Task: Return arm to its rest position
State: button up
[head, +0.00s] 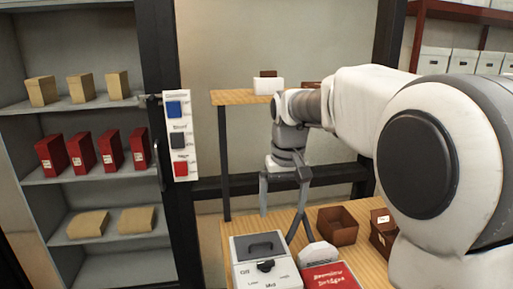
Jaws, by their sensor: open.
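My gripper (278,226) hangs pointing down over the wooden table (375,272) in the head view. Its two fingers are spread apart, with nothing seen between them. My arm reaches in from the right and bends down at the wrist, hiding part of the background. Below the gripper is a grey-white box (266,274) with a dark handle, a black knob and small lettering. A small white object (320,254) lies beside that box, close to the right finger; I cannot tell whether they touch.
A red booklet (331,276) and open brown boxes (337,226) are on the table. At left, a grey shelf (75,104) holds tan boxes and red boxes. A white panel (180,136) carries blue, black and red squares. A higher wooden ledge (232,97) stands behind.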

jog(key=s+d+t, duration=0.2)
jog(key=s+d, duration=0.2)
jog(key=s, duration=0.8)
jog(key=s+d+m+t, duration=0.1)
jog(key=s+d+t, duration=0.1)
jog(key=s, duration=0.9)
jog(key=shift+s+d+f+m, duration=0.15)
jog(key=shift+s+d+m, duration=0.2)
jog(key=shift+d, duration=0.5)
